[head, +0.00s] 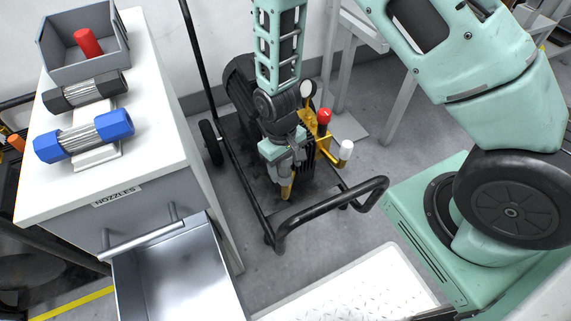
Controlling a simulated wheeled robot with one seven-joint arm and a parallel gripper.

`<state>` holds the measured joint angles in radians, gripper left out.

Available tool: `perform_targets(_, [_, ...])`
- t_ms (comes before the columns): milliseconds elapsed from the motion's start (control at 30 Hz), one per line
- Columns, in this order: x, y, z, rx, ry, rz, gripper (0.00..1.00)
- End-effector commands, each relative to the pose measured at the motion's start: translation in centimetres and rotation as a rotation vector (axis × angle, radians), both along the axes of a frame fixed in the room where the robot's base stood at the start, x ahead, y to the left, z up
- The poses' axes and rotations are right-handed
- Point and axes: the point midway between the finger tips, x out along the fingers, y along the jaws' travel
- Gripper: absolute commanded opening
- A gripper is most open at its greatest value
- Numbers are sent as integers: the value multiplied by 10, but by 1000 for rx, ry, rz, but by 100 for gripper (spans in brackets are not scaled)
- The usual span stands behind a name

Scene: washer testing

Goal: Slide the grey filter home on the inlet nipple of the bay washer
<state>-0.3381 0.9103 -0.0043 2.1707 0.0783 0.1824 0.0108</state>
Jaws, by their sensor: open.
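The grey filter (86,92), a ribbed clear cylinder with dark grey end caps, lies on a pale stand on the white cabinet at left. The bay washer (246,88) is a black motor and pump on a black-framed cart in the middle, with brass-yellow fittings. A yellow piece (287,189) shows just below my gripper; I cannot tell whether it is the inlet nipple. My gripper (284,168) points down, open, over the washer's pump and well right of the filter. It hides part of the pump.
A blue-capped filter (84,137) lies in front of the grey one. A grey bin (84,57) holds a red part. An open metal drawer (178,281) juts from the cabinet. The washer has a gauge, red knob (324,117) and white cap (346,150). The cart's handle (333,213) curves in front.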

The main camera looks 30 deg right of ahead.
Motion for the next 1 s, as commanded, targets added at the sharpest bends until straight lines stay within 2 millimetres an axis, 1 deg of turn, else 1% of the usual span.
perform_targets(133, [2, 1, 12, 0, -2, 0, 60])
perform_targets(233, [4, 1, 30, 1, -4, 0, 60])
perform_targets(500, [11, 3, 93, 1, -5, 1, 60])
perform_targets(700, [17, 4, 137, 1, -4, 0, 60])
perform_targets(833, [19, 5, 157, 1, -4, -1, 60])
perform_targets(1000, [21, 5, 170, 0, -2, -1, 60])
